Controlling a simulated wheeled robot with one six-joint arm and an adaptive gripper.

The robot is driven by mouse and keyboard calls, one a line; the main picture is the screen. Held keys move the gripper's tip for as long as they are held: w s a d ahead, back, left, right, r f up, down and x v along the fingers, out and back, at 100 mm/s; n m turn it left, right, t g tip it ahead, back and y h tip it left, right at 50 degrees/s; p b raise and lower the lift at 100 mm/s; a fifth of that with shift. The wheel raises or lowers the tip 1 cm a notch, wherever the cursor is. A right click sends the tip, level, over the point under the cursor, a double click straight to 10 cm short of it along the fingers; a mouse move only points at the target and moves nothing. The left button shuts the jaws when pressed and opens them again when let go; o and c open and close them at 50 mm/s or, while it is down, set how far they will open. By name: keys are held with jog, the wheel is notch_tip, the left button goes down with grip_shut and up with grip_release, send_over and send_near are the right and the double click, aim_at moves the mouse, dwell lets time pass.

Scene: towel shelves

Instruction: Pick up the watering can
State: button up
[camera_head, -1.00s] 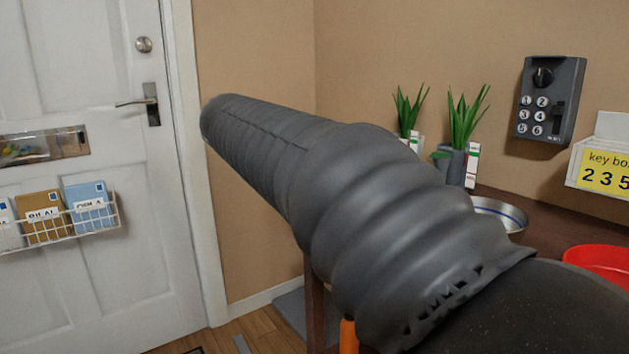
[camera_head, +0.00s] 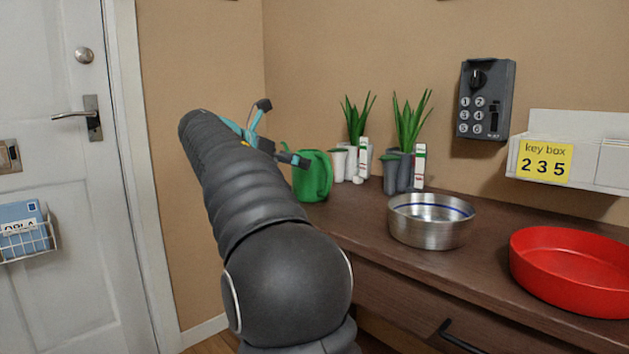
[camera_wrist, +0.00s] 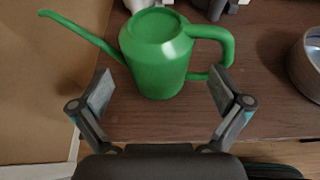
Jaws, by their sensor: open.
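The green watering can (camera_head: 314,178) stands on the left end of the dark wooden cabinet top, partly hidden behind my gripper in the head view. In the wrist view the watering can (camera_wrist: 158,55) is upright, with its long spout pointing to the upper left and its handle on the right. My gripper (camera_wrist: 163,95) is open and empty. Its two fingers are spread either side of the can's lower body in the picture, and I cannot tell how far the can is from them. In the head view my gripper (camera_head: 276,135) shows beside the can, mostly behind my arm.
Potted plants (camera_head: 408,140) and small white pots stand behind the can. A steel bowl (camera_head: 430,232) and a red tray (camera_head: 520,262) sit to the right on the cabinet top (camera_head: 365,220). A key box (camera_head: 485,98) hangs on the wall. A white door (camera_head: 60,230) is at left.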

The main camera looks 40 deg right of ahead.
jog(key=shift+f+b+x, duration=0.2)
jog(key=shift+b+x, duration=0.65)
jog(key=shift+x, duration=2.5)
jog(key=shift+w+a+r, duration=0.1)
jog(key=shift+w, duration=0.05)
jog(key=c, duration=1.4)
